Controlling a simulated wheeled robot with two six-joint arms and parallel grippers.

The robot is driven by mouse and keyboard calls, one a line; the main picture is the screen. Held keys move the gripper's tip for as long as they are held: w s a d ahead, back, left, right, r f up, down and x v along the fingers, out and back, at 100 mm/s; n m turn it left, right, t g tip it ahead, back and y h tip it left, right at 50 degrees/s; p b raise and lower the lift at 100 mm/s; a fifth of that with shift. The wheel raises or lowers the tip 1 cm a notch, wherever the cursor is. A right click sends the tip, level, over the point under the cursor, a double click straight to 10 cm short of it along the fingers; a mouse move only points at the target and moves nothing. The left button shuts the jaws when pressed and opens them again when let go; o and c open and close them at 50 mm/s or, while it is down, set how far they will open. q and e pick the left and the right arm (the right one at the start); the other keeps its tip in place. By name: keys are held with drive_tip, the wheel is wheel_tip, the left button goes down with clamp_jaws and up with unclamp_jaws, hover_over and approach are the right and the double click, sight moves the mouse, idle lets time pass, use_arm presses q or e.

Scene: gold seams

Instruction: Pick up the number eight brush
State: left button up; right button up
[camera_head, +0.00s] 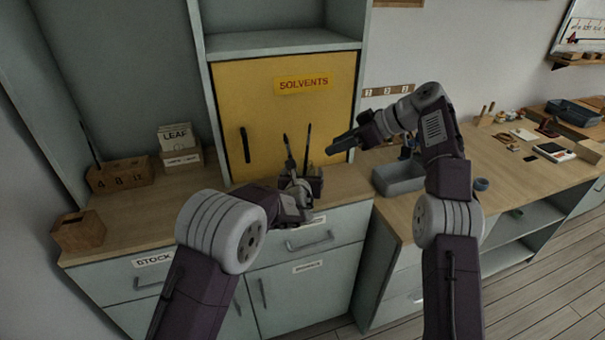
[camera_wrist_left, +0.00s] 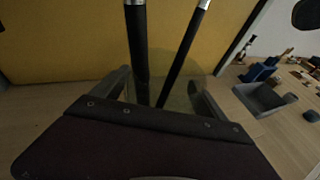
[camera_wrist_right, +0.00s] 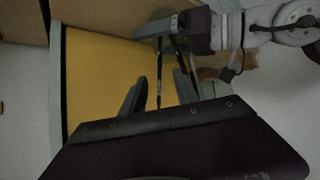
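Two dark-handled brushes stand in a container on the counter before the yellow cabinet: a left brush (camera_head: 289,148) and a right brush (camera_head: 307,143). In the left wrist view a thicker handle (camera_wrist_left: 138,50) and a thinner one (camera_wrist_left: 183,52) show, with silver bands. I cannot read which is number eight. The container (camera_head: 316,182) is partly hidden by my left gripper (camera_head: 297,188). In the left wrist view the left gripper (camera_wrist_left: 165,92) has its fingers apart, with both handles seen between them. My right gripper (camera_head: 343,142) is open and empty, right of the brushes.
A wooden block marked with numbers (camera_head: 121,175) stands at left with one brush (camera_head: 92,143) in it. Another wooden block (camera_head: 79,231) is in front. A grey bin (camera_head: 399,179) sits right of the brushes. The yellow SOLVENTS cabinet (camera_head: 270,110) is close behind.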

use_arm(q)
drive_tip(key=c, duration=1.4)
use_arm(e)
drive_tip(key=shift+c, duration=0.3)
use_arm(q)
drive_tip(key=shift+o, duration=0.2)
use_arm(e)
drive_tip(key=n+t+y, duration=0.6)
drive_tip(key=n, duration=2.6)
approach(307, 155)
wheel_tip(307, 155, up, 2)
drive_tip(key=d+r, duration=0.1)
drive_tip(key=shift+h, duration=0.4)
drive_tip(key=x, duration=0.5)
drive_tip(key=shift+a+r, duration=0.1)
drive_tip(key=shift+a, duration=0.1)
drive_tip(key=shift+f+x, duration=0.2)
drive_tip(key=shift+x, duration=2.75)
